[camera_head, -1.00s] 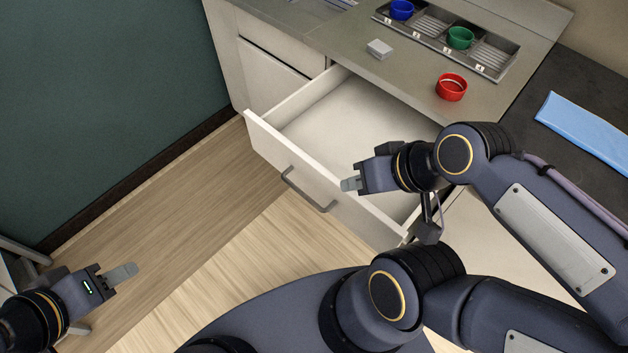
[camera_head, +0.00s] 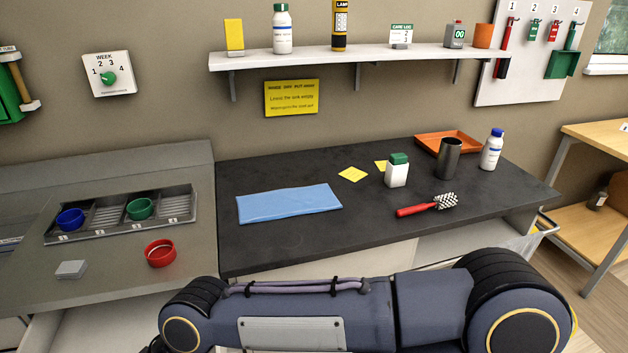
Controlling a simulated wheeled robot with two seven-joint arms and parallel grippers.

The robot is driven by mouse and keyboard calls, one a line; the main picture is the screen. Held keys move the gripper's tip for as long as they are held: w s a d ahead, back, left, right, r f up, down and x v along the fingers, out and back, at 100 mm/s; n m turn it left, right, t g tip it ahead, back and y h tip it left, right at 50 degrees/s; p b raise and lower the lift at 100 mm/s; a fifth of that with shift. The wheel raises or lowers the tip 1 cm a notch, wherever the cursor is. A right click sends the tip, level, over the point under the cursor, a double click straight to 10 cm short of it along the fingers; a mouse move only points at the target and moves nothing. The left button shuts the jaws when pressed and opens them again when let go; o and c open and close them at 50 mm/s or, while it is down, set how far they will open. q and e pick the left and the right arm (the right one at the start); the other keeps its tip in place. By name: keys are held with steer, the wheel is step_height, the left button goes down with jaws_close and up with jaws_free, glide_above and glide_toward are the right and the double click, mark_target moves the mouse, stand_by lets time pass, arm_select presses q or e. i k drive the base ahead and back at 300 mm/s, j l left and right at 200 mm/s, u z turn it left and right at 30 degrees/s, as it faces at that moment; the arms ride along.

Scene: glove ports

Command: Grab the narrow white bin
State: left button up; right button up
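I cannot make out a narrow white bin for certain. A pale object with a yellow edge (camera_head: 545,224) shows in part at the right end of the dark counter, low down. The counter and my arm hide much of it, so I cannot tell what it is. One of my arms crosses the bottom of the head view in front of the counter. Neither gripper is in view.
The dark counter (camera_head: 290,249) holds a blue cloth (camera_head: 288,203), a red-handled brush (camera_head: 418,210), a green-capped bottle (camera_head: 397,172), a dark cup (camera_head: 449,159) and a white bottle (camera_head: 491,150). A red ring-shaped dish (camera_head: 160,254) stands left. A wooden table (camera_head: 590,219) stands right.

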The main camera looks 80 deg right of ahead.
mark_target(394, 175)
steer(key=z, duration=3.3)
steer(key=u, duration=0.55)
steer(key=i+l+u, duration=0.1)
steer(key=l+u, duration=0.3)
steer(key=i+l+u, duration=0.1)
steer(key=u, duration=0.3)
steer(key=l+u, duration=0.4)
steer(key=i+l+u, duration=0.1)
steer(key=l, duration=0.45)
steer(key=i+l+u, duration=0.1)
steer(key=l, duration=0.5)
steer(key=i+l+u, duration=0.1)
steer(key=l, duration=0.45)
steer(key=i, duration=0.05)
